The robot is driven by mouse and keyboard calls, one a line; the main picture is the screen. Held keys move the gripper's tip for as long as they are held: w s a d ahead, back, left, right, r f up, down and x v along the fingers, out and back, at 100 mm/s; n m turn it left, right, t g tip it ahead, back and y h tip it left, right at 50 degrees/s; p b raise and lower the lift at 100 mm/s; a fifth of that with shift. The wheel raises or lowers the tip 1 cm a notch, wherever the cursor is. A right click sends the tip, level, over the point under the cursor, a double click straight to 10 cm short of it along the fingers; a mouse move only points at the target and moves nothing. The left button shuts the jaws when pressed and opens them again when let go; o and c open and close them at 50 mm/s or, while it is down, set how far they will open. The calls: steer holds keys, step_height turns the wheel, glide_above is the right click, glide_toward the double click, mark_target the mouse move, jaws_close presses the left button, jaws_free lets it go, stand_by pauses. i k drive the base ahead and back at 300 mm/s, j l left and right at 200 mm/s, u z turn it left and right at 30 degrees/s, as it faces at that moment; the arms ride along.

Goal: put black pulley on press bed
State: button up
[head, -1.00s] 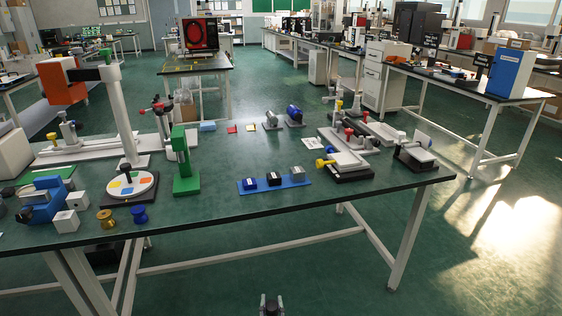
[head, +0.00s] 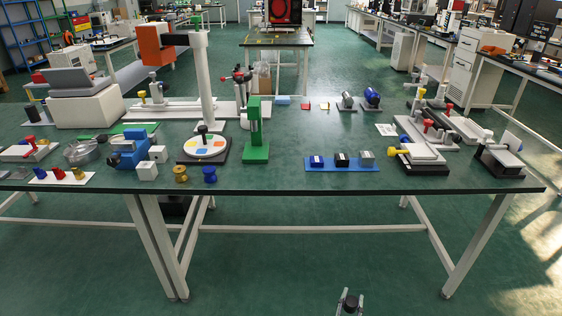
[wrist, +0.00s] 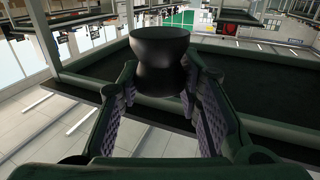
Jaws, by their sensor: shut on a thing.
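My gripper (head: 349,303) is at the bottom of the head view, in front of the table and below its top. It is shut on the black pulley (wrist: 160,48), a dark waisted spool held upright between the padded fingers in the wrist view. The pulley also shows small between the fingertips in the head view (head: 351,301). A green upright stand that looks like the press (head: 256,132) is on the table, left of the middle. Its flat green base (head: 256,155), which may be the press bed, looks empty.
The dark table (head: 300,187) has a white turntable with coloured patches (head: 205,151) left of the green stand. A gold spool (head: 180,174) and a blue spool (head: 209,175) lie near the front edge. A blue strip (head: 320,164) with small blocks lies to the right.

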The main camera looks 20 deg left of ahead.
mark_target(259, 150)
steer(key=j+z, duration=0.2)
steer(key=z, duration=0.15)
steer(key=j+z, duration=0.4)
steer(key=z, duration=0.25)
steer(key=k+j+z, duration=0.2)
steer(key=j, duration=0.25)
steer(key=k+j+z, duration=0.25)
steer(key=j, duration=0.15)
steer(key=k+j, duration=0.25)
steer(key=j, duration=0.15)
steer(key=k+j, duration=0.25)
steer(key=j, duration=0.2)
steer(key=i+z, duration=0.05)
